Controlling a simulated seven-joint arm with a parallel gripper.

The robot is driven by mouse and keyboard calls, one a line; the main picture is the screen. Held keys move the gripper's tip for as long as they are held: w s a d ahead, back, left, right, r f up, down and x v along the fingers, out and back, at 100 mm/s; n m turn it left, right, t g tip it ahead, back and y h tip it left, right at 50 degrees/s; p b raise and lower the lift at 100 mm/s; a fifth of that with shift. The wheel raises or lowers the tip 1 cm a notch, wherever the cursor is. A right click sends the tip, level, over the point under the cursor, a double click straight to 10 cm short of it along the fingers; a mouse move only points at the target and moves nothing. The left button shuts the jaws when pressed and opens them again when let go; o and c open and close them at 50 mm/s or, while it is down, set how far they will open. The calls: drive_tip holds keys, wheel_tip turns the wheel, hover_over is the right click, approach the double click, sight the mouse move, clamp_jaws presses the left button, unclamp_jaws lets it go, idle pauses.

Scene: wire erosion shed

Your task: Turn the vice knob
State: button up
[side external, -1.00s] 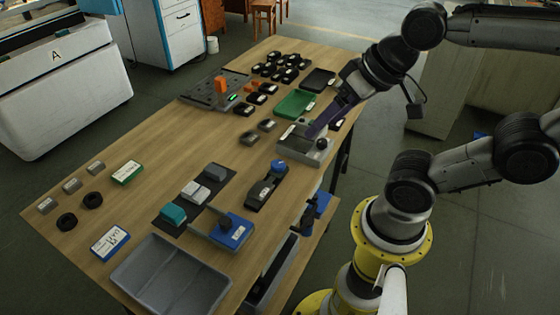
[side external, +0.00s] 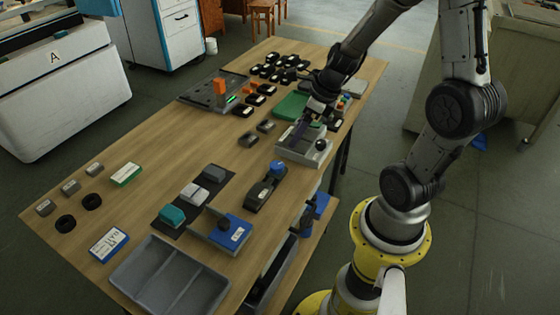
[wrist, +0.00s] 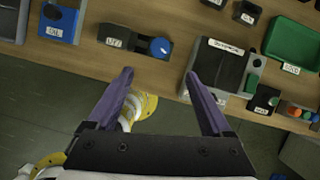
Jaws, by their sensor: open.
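A blue round knob (side external: 278,166) sits at one end of a long dark fixture (side external: 262,190), which looks like the vice. The knob also shows in the wrist view (wrist: 160,47), with a white label on the fixture's other end. My gripper (side external: 299,132) is over the grey box, farther back along the table than the blue knob. In the wrist view its two purple fingers (wrist: 160,72) are spread apart with nothing between them. Their tips appear just below the blue knob in that picture, apart from it; their height above the table is unclear.
A grey box with a black knob (side external: 321,145) stands under my gripper. A green tray (side external: 290,107) lies behind it. A blue block with a dark knob (side external: 233,229) and a grey divided tray (side external: 150,278) are nearer the front. Bare wood lies left of the vice.

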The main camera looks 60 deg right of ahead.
sight(278, 165)
drive_tip(key=x, duration=1.3)
drive_tip(key=shift+w+a+f, duration=0.1)
drive_tip(key=shift+w+f, duration=0.05)
drive_tip(key=shift+f, duration=0.1)
clamp_jaws()
